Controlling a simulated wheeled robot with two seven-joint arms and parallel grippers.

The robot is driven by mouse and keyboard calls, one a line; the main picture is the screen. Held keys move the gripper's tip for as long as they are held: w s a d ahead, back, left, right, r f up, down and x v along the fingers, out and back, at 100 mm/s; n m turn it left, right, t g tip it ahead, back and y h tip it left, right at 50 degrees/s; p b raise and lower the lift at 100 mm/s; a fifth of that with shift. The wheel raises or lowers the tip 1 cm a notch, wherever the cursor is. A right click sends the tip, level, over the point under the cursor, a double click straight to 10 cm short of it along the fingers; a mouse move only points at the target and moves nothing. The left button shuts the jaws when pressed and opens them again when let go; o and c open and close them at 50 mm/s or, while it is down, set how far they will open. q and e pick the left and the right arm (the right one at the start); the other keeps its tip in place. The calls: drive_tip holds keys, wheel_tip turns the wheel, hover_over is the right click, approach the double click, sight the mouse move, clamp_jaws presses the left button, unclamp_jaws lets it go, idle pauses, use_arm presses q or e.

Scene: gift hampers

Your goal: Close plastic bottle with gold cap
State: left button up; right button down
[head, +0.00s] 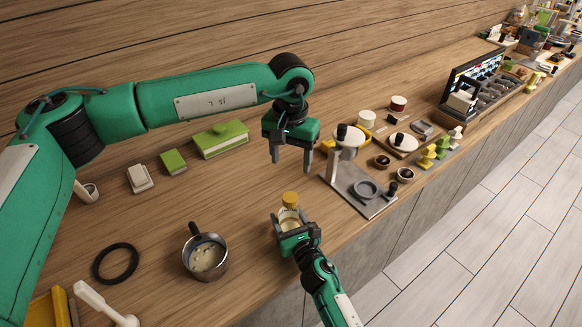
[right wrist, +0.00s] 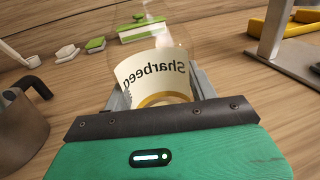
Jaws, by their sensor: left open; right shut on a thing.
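A clear plastic bottle (head: 289,216) with a pale label stands near the counter's front edge in the head view. A gold cap (head: 290,198) sits at its top; I cannot tell how tightly it is seated. My right gripper (head: 293,231) is shut around the bottle's body from the front. In the right wrist view the bottle (right wrist: 154,76) stands between the fingers, its label lettering reversed, its top out of frame. My left gripper (head: 292,167) is open and empty, fingers pointing down, above and behind the cap.
A metal pot (head: 205,258) and a black ring (head: 116,263) lie to the left. A stand with a grey base (head: 358,188) is close on the right. A green box (head: 221,140) and green block (head: 173,162) are behind. Wooden counter around the bottle is mostly clear.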

use_arm(q)
drive_tip(key=shift+r, duration=0.1)
use_arm(e)
drive_tip(key=shift+c, duration=1.9)
unclamp_jaws()
drive_tip(key=shift+s, duration=0.1)
drive_tip(key=b+v, duration=0.2)
drive_tip(key=v, duration=1.1)
drive_tip(key=shift+f+b, duration=0.1)
drive_tip(key=shift+b, duration=0.25)
use_arm(q)
drive_tip(key=shift+f, duration=1.45)
use_arm(e)
drive_tip(key=shift+s+d, duration=0.2)
drive_tip(key=shift+s, duration=0.05)
drive_tip(key=shift+s, duration=0.1)
